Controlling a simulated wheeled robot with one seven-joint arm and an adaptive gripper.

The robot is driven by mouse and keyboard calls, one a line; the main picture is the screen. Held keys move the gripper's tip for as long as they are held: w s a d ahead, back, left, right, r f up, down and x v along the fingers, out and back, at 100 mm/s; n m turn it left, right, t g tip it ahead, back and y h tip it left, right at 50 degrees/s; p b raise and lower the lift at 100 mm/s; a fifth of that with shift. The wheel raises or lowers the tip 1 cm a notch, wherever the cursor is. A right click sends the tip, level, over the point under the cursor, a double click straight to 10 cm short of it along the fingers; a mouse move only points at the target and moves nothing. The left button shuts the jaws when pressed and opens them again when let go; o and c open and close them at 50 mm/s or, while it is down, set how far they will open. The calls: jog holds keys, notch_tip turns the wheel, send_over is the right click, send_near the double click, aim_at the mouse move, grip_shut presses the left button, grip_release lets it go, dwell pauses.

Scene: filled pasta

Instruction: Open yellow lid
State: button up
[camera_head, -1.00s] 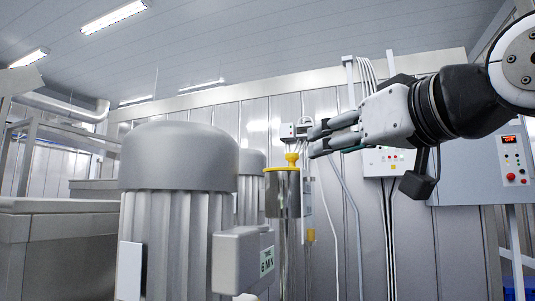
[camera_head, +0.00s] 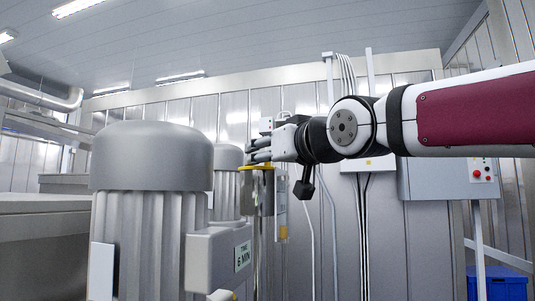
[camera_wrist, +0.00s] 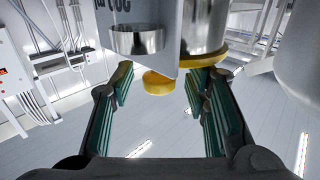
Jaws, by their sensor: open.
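The yellow lid (camera_head: 263,167) sits on top of a narrow steel cylinder (camera_head: 267,195) in the head view, mostly behind my gripper. In the wrist view, which looks upside down, a yellow rim (camera_wrist: 208,59) edges a steel cylinder, and a round yellow knob (camera_wrist: 157,83) shows between my fingers. My gripper (camera_head: 256,155) reaches leftward over the lid in the head view. In the wrist view my gripper (camera_wrist: 160,84) is open, with a green-padded finger on each side of the knob. Gaps remain between pads and knob; contact is not visible.
A large grey ribbed motor housing (camera_head: 150,200) with a labelled box (camera_head: 220,255) stands left of the lid. Control cabinets (camera_head: 425,180) and vertical cables (camera_head: 330,190) line the wall behind. A blue crate (camera_head: 499,283) lies at lower right.

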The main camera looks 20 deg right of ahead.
jog(key=shift+w, duration=0.1)
grip_shut()
jog(key=shift+r, duration=0.1)
